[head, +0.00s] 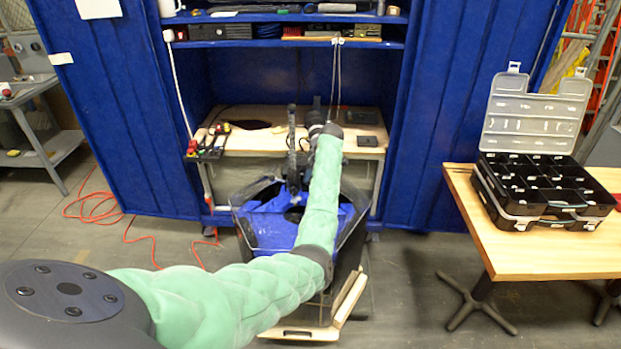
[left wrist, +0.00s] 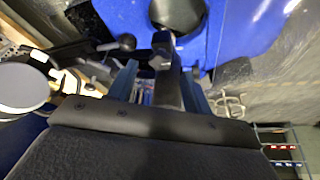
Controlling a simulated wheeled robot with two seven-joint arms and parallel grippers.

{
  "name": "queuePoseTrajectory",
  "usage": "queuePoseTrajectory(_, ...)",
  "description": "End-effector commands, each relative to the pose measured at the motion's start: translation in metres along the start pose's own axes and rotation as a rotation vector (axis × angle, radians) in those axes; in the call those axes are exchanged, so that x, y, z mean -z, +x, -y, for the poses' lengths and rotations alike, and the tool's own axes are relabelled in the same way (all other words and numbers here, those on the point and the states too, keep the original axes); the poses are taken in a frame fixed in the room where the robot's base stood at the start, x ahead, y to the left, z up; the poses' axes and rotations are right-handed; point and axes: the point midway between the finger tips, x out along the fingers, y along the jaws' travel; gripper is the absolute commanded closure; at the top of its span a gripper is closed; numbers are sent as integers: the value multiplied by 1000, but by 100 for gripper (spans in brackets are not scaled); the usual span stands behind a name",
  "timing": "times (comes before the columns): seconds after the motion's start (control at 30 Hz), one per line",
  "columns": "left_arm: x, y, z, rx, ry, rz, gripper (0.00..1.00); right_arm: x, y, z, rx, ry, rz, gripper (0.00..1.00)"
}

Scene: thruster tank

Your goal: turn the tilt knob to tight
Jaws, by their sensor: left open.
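The thruster motor (head: 293,150) stands as a dark upright shaft over the blue tank (head: 265,232) in the head view. In the left wrist view, a dark rounded knob on a short stem (left wrist: 127,42), which looks like the tilt knob, sits beside a dark bracket (left wrist: 165,62). My left gripper (head: 317,113) is beyond the end of my green-sleeved arm, just right of the shaft, and small in the head view. In the left wrist view its fingers (left wrist: 160,84) are apart, with the dark bracket showing between them. I cannot tell whether they touch anything. My right gripper is out of view.
A wooden bench (head: 255,143) with small devices stands behind the tank. Blue shelving (head: 400,120) closes in both sides. A wooden table (head: 540,245) with an open black organizer case (head: 545,185) is at the right. An orange cable (head: 150,240) lies on the floor at left.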

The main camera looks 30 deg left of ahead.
Motion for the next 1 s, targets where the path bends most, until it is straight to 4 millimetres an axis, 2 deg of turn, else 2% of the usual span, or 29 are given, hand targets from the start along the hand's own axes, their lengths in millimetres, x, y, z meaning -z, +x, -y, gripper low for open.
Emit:
queuePoseTrajectory(0.03,-1,-6,-1,-4,-2,-1,50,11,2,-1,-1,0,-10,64)
queuePoseTrajectory(0.13,-2,-22,-1,-3,-2,-1,50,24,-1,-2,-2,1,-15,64)
queuePoseTrajectory(0.4,-1,-48,0,-1,-1,-1,50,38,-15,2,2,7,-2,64)
queuePoseTrajectory(1.0,0,-51,0,0,-1,-1,50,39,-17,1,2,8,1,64)
